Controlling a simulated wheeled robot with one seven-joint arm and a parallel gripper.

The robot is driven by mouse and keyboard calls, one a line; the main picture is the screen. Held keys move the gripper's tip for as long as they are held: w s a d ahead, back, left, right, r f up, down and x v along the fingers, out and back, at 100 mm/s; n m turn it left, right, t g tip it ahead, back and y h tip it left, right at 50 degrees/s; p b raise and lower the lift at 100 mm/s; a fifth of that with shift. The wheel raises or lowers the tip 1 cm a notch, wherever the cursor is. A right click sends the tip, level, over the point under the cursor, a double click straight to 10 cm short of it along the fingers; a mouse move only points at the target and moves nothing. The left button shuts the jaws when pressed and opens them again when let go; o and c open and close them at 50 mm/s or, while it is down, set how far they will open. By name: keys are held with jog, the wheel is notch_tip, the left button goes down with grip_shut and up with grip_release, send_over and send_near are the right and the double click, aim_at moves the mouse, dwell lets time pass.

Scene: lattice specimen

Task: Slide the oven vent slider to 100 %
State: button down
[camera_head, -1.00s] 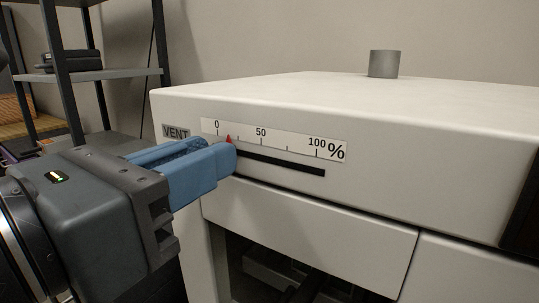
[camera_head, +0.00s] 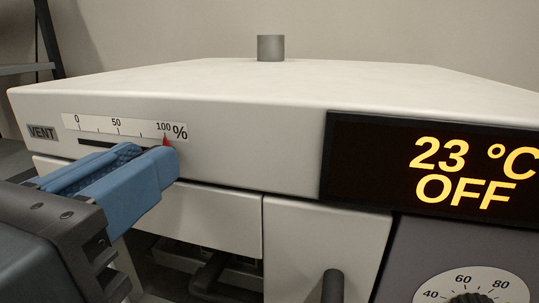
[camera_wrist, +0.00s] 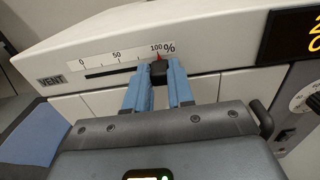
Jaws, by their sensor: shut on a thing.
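The oven (camera_head: 230,90) is a white box with a vent scale (camera_head: 98,123) on its front, marked 0, 50 and 100 %. The vent slider's red pointer (camera_head: 165,140) stands at the 100 mark, at the right end of the dark slot (camera_head: 92,142). In the wrist view the slider's black knob (camera_wrist: 159,72) sits between the blue fingers of my gripper (camera_wrist: 159,80), right under the 100 mark. My gripper (camera_head: 158,160) is shut on the knob. In the head view the fingers hide the knob and the right part of the slot.
A display (camera_head: 440,165) to the right reads 23 °C and OFF. Below it is a dial (camera_head: 474,290), and a dark handle (camera_head: 333,287) juts out near it. A grey cylinder (camera_head: 271,48) stands on the oven top.

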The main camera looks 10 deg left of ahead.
jog(key=c, duration=1)
grip_release()
jog(key=shift+d, duration=0.25)
jog(key=shift+o, duration=0.2)
jog(key=s+b, duration=0.1)
jog(key=s, duration=0.6)
jog(key=shift+s+a, duration=0.35)
jog(key=shift+s, duration=0.05)
